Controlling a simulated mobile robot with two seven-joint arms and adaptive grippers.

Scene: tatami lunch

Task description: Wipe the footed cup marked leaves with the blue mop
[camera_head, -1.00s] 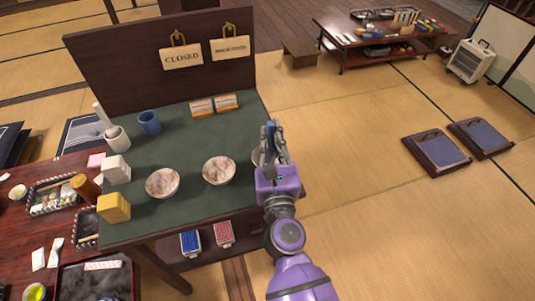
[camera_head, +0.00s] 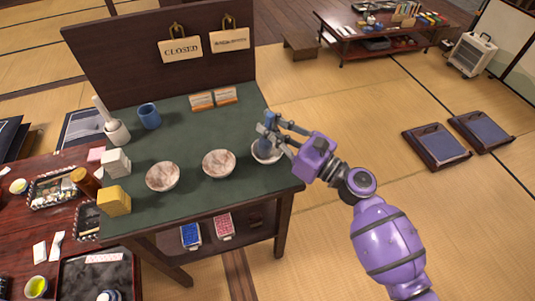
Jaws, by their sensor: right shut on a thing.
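Three pale, shallow round vessels stand in a row on the dark green table top: a left one (camera_head: 162,177), a middle one (camera_head: 218,164) and a right one (camera_head: 266,154). Brown-pink patches show on the left and middle ones; I cannot make out which is marked with leaves. My right gripper (camera_head: 272,135) is over the right vessel, shut on the blue mop (camera_head: 264,146). The mop's lower end is at or inside that vessel's opening; the gripper partly hides it, and contact is unclear. My left gripper is not in view.
A blue mug (camera_head: 149,116), a mortar with pestle (camera_head: 117,131), white blocks (camera_head: 116,162) and a yellow block (camera_head: 114,200) stand on the table's left. The table's front strip is clear.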

